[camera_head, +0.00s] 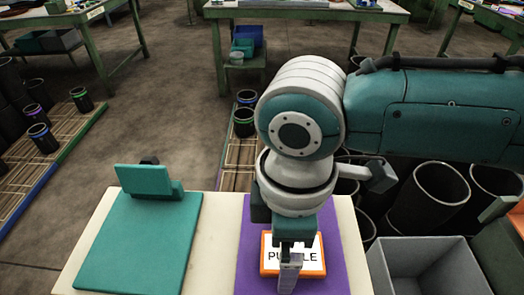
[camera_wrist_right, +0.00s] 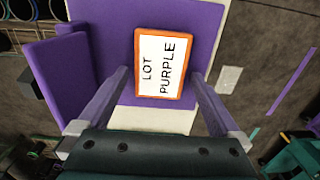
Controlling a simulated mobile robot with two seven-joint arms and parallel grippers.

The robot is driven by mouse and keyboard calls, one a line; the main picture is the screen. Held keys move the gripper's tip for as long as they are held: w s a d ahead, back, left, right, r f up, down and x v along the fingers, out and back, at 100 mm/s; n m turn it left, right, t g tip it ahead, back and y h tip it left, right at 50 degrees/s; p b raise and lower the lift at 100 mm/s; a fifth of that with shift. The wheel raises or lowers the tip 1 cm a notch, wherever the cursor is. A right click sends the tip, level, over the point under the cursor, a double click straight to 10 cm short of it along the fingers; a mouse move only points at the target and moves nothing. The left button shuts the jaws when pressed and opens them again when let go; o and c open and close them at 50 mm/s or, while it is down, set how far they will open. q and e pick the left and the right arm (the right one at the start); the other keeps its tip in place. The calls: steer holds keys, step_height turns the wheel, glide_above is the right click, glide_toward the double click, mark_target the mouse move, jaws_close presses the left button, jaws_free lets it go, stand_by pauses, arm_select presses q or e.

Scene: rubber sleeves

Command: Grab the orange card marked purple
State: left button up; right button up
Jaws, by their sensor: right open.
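The orange card (camera_head: 266,263) has an orange rim and a white face. It lies on the purple mat (camera_head: 334,255). In the right wrist view the card (camera_wrist_right: 148,60) reads "LOT PURPLE". My right gripper (camera_head: 289,275) hangs over the card and hides part of its lettering in the head view. In the right wrist view its two fingers (camera_wrist_right: 159,76) are spread, one on each side of the card's lower part. Nothing is held between them. Whether the fingertips touch the mat is unclear. My left gripper is out of view.
A teal mat (camera_head: 137,245) with a teal upright stand (camera_head: 145,180) lies on the cream table (camera_head: 217,240) at left. A purple stand (camera_wrist_right: 60,75) shows in the wrist view. A grey bin (camera_head: 427,262) and several black sleeves (camera_head: 440,195) are at right.

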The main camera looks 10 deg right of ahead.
steer(key=c, duration=1.3)
steer(key=shift+o, duration=0.2)
steer(key=shift+r, duration=0.2)
